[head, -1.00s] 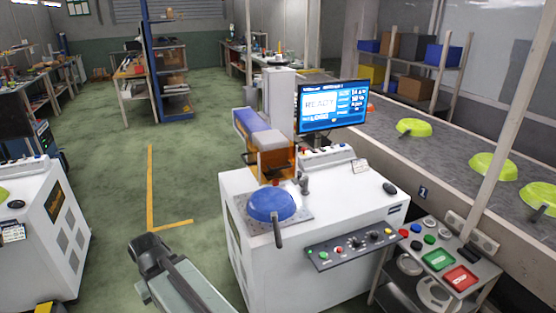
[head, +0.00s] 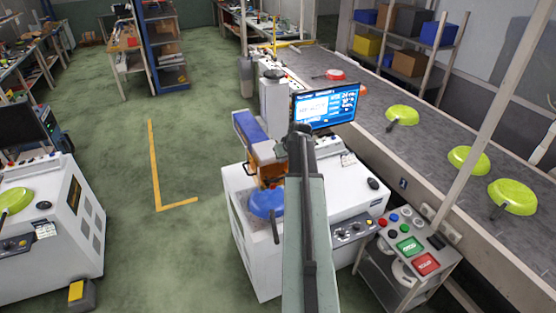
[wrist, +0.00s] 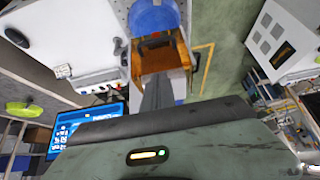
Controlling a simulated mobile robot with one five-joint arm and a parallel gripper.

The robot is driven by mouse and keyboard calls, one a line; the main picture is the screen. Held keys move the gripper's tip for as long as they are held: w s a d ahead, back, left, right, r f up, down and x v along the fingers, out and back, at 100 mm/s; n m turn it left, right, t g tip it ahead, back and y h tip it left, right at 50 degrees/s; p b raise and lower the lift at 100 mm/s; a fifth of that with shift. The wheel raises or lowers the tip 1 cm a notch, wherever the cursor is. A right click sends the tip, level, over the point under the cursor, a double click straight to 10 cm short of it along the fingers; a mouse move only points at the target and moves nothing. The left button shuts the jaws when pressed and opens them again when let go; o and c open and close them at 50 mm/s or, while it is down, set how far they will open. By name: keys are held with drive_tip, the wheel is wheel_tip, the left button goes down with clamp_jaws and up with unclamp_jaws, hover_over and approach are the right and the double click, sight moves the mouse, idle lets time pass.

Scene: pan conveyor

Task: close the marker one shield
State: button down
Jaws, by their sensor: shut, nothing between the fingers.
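The marker one shield is an orange see-through hood (head: 262,170) under the blue marking head, in front of its column. It stands behind the blue pan (head: 262,203), which is uncovered on the white machine. In the wrist view the shield (wrist: 165,60) shows a dark handle bar (wrist: 155,38) on the side toward the pan (wrist: 155,16). My gripper (head: 300,138) is shut and empty. In the head view it overlaps the machine's right part, beside the shield. In the wrist view its dark fingers (wrist: 158,92) point toward the shield; I cannot tell whether they touch it.
A monitor (head: 326,106) stands right of the shield. A conveyor (head: 420,150) with green and red pans runs along the right. A button cart (head: 415,250) stands front right. Another white machine (head: 60,230) is at left; green floor between is clear.

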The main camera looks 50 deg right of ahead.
drive_tip(key=b, duration=0.9)
approach(279, 172)
drive_tip(key=shift+w+a+f, duration=0.3)
drive_tip(key=shift+w+f, duration=0.1)
drive_tip(key=shift+w, duration=0.2)
drive_tip(key=shift+w+a+f, duration=0.3)
drive_tip(key=shift+w+f, duration=0.1)
drive_tip(key=shift+w, duration=0.15)
wheel_tip(279, 172, down, 3)
drive_tip(key=b, duration=0.3)
drive_tip(key=shift+s+a, duration=0.1)
drive_tip(key=shift+s+a+f+b, duration=0.1)
drive_tip(key=shift+s+f+b, duration=0.05)
drive_tip(key=shift+f+b, duration=0.2)
drive_tip(key=shift+r, duration=0.15)
